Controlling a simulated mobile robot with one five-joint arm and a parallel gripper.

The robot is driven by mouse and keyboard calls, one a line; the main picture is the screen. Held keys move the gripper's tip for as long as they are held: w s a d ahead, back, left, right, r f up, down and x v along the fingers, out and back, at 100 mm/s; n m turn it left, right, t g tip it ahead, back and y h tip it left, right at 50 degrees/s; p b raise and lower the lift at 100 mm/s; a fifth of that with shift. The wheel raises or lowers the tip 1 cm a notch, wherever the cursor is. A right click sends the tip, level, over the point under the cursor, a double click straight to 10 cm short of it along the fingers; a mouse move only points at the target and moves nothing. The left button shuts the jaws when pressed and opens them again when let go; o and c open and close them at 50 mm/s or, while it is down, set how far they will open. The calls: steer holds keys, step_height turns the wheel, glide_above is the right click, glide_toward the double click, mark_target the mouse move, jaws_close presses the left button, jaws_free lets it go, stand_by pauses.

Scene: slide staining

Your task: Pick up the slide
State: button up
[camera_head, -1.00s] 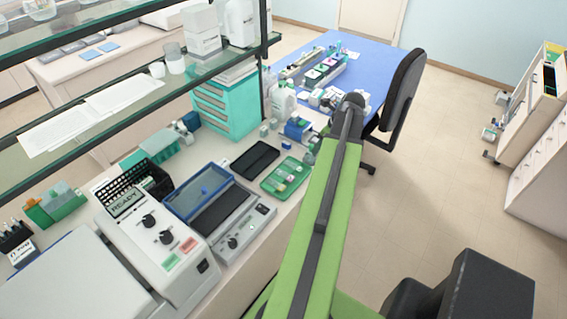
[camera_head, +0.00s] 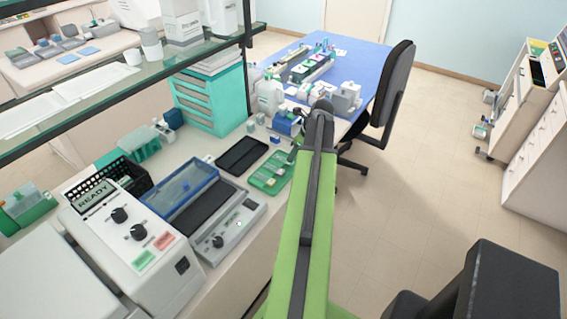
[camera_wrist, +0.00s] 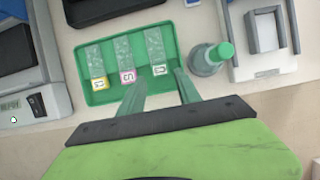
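A green slide tray (camera_wrist: 84,90) lies on the counter in the wrist view. It holds three glass slides side by side: one with a yellow label (camera_wrist: 100,83), one with a pink label (camera_wrist: 127,76) and one with a white label (camera_wrist: 160,70). My gripper (camera_wrist: 159,84) is open, its two green fingers pointing at the tray's near edge, around the white-labelled slide's lower end. Nothing is between the fingers; I cannot tell their height above the tray. The tray also shows in the head view (camera_head: 266,183), partly behind my arm, which hides most of the gripper.
A small bottle with a green cap (camera_wrist: 225,50) stands close to the right of the tray. A dark tray (camera_head: 243,156) and a grey device (camera_head: 240,222) lie to the left. A glass shelf (camera_head: 110,90) hangs over the counter. A chair (camera_head: 392,95) stands behind the arm.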

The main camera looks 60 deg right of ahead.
steer(key=b+x, duration=0.3)
steer(key=x, duration=0.1)
steer(key=shift+w+f, duration=0.2)
steer(key=shift+f, duration=0.05)
steer(key=shift+r, duration=0.2)
jaws_close()
steer(key=r+p, duration=0.5)
steer(key=shift+d+r, duration=0.15)
steer(key=shift+d, duration=0.05)
steer(key=s+d+r+p, duration=0.6)
steer(key=d+p, duration=0.1)
steer(key=d, duration=0.2)
steer(key=shift+d+r, duration=0.3)
steer(key=shift+r, duration=0.05)
